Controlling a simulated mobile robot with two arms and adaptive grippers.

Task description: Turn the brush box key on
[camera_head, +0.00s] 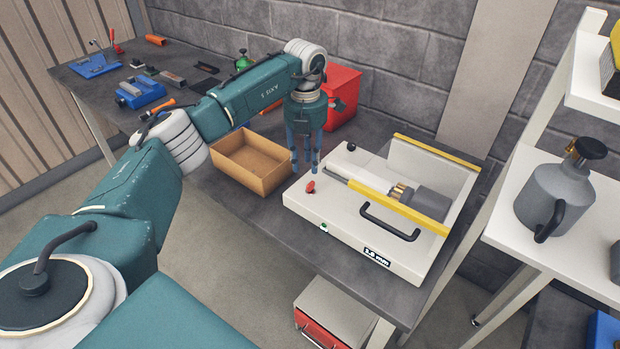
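My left gripper (305,168) points down above the box's left end, close behind the red knob, fingers apart and empty. Whether it touches the box is unclear. My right gripper is not in view.
An open cardboard box (252,160) sits left of the machine, and a red bin (343,85) behind my gripper. Blue trays and tools (140,90) lie at the bench's far left. A white shelf (550,220) with a grey can (555,197) stands at right.

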